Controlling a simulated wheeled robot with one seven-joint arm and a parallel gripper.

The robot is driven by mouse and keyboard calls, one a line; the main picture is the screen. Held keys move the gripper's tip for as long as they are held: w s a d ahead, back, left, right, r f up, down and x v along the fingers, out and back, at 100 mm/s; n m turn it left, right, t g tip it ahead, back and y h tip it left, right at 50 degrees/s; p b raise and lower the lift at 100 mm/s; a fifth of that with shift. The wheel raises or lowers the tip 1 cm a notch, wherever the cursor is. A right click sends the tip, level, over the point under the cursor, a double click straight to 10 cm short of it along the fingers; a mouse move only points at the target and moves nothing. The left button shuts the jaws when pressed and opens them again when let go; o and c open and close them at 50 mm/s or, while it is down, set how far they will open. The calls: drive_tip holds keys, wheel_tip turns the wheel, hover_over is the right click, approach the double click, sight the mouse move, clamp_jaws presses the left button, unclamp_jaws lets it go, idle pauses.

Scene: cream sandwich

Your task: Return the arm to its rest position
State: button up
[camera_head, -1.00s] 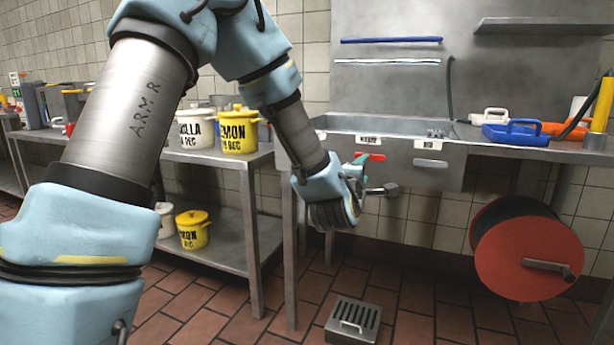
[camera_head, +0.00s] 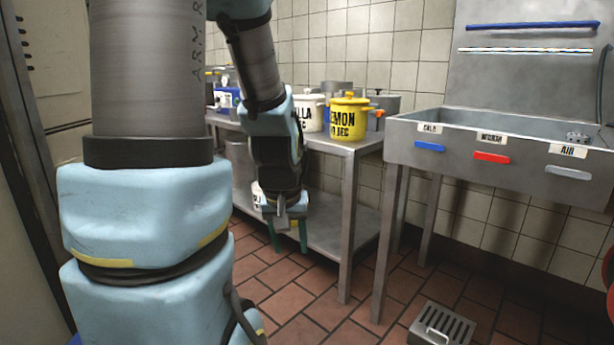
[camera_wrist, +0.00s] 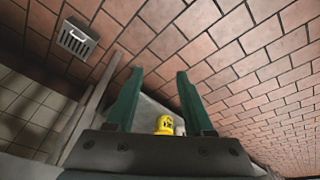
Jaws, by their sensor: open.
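My gripper (camera_wrist: 155,100) shows in the wrist view with its two green fingers apart and nothing between them up close. In the head view my gripper (camera_head: 290,232) hangs low at the end of my blue and grey arm, fingers pointing down. It is in front of the lower shelf of the steel table. My arm covers the left part of the head view and hides part of the table behind it.
A steel table (camera_head: 345,149) bears a yellow lemon pot (camera_head: 349,116) and a white pot (camera_head: 313,115). To the right stands a steel sink (camera_head: 432,153) with blue, red and grey handles. A yellow pot (camera_wrist: 164,124) shows beyond my fingers.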

drive_tip(key=s+a+r+g+p, duration=0.1)
drive_tip(key=s+a+r+p, duration=0.1)
drive_tip(key=s+a, duration=0.2)
wheel_tip(320, 180, up, 25)
drive_tip(key=p, duration=2.5)
drive_tip(key=shift+w+d+m, duration=0.2)
drive_tip(key=shift+d+m, duration=0.1)
drive_tip(key=shift+d, duration=0.05)
